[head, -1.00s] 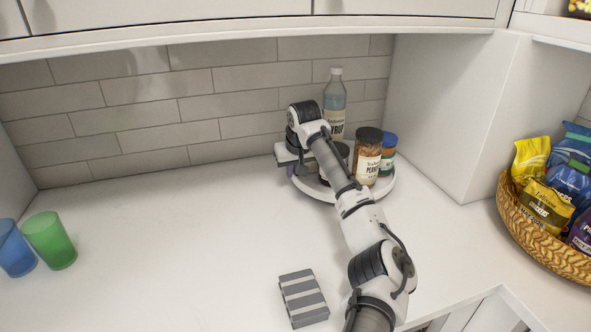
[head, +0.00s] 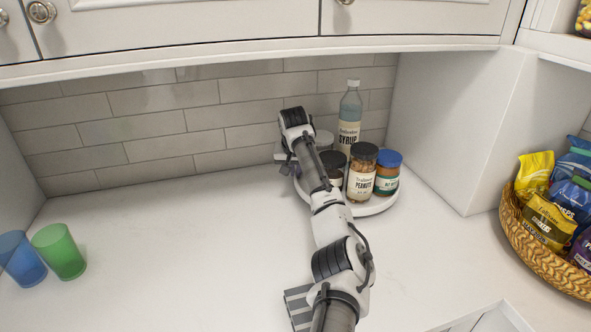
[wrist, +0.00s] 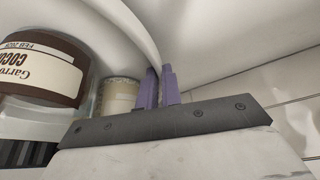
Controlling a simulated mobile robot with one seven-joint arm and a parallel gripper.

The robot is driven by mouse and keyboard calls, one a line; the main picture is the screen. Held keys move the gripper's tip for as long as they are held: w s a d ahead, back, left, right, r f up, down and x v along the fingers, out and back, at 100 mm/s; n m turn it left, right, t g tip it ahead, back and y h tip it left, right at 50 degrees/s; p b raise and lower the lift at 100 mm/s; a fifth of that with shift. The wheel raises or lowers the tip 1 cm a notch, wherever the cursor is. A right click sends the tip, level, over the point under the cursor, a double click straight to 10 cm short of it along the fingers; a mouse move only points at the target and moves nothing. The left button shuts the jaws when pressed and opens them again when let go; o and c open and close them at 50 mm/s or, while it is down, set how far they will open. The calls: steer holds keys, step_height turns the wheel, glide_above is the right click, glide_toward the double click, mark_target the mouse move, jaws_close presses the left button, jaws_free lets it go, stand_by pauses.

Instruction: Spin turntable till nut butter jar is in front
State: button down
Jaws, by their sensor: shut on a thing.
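The white turntable (head: 375,208) stands in the back right corner of the counter. The nut butter jar (head: 387,172), with a blue lid, is on its right side, right of the peanuts jar (head: 361,178), which is near the front. A syrup bottle (head: 349,130) stands at the back. A dark-lidded jar (head: 333,162) is partly hidden by my arm. In the wrist view, my gripper's purple fingers (wrist: 157,87) are shut on the turntable's rim (wrist: 140,32), at its left side. The fingertips are hidden in the head view.
A cocoa jar (wrist: 40,72) and a pale jar (wrist: 118,96) are close to my fingers. Green (head: 59,252) and blue (head: 20,258) cups stand left. A snack basket (head: 540,255) is right. The middle counter is clear.

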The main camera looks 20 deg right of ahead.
steer(key=shift+w, duration=0.15)
stand_by(0.3)
steer(key=c, duration=1.6)
jaws_free()
steer(key=b+v, duration=0.3)
steer(key=v, duration=1.1)
steer(key=shift+f+b, duration=0.1)
steer(key=shift+b, duration=0.25)
steer(key=shift+c, duration=0.2)
